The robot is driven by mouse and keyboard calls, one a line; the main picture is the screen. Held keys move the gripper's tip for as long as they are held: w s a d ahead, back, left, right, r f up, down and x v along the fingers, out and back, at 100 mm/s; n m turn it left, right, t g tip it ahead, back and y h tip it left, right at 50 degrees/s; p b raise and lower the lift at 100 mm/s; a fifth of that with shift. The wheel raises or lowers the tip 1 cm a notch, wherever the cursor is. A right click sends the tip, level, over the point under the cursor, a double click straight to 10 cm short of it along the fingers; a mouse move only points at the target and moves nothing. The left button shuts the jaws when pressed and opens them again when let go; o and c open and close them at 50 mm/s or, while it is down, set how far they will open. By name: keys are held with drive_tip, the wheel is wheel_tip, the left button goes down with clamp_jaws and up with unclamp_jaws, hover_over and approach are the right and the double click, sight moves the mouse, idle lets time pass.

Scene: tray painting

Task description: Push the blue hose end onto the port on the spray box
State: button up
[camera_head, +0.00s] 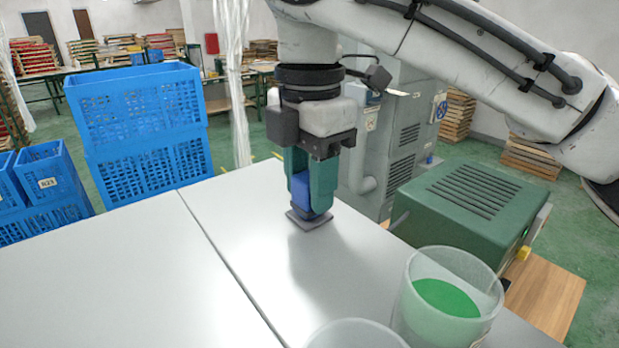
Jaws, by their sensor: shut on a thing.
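My gripper (312,186) points straight down over the grey table, its green fingers shut on a blue piece (301,192). The fingers hide much of this piece. Under it is a dark square plate (309,220) at or just above the table top; I cannot tell if it touches. I see no hose running from the blue piece, so I cannot tell if it is the hose end. A green box (467,198) with slotted vents stands at the right, apart from my gripper, and may be the spray box. I cannot make out a port on it.
A clear cup (408,308) with green paint stands at the front right, with another cup (354,335) beside it. A grey cabinet (407,138) stands behind the gripper. Blue crates (140,103) are stacked at the left. The table's left and middle (130,270) are clear.

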drive_tip(key=o, duration=1.6)
drive_tip(key=shift+c, duration=0.2)
drive_tip(key=shift+r+p, duration=3)
drive_tip(key=shift+p, duration=0.55)
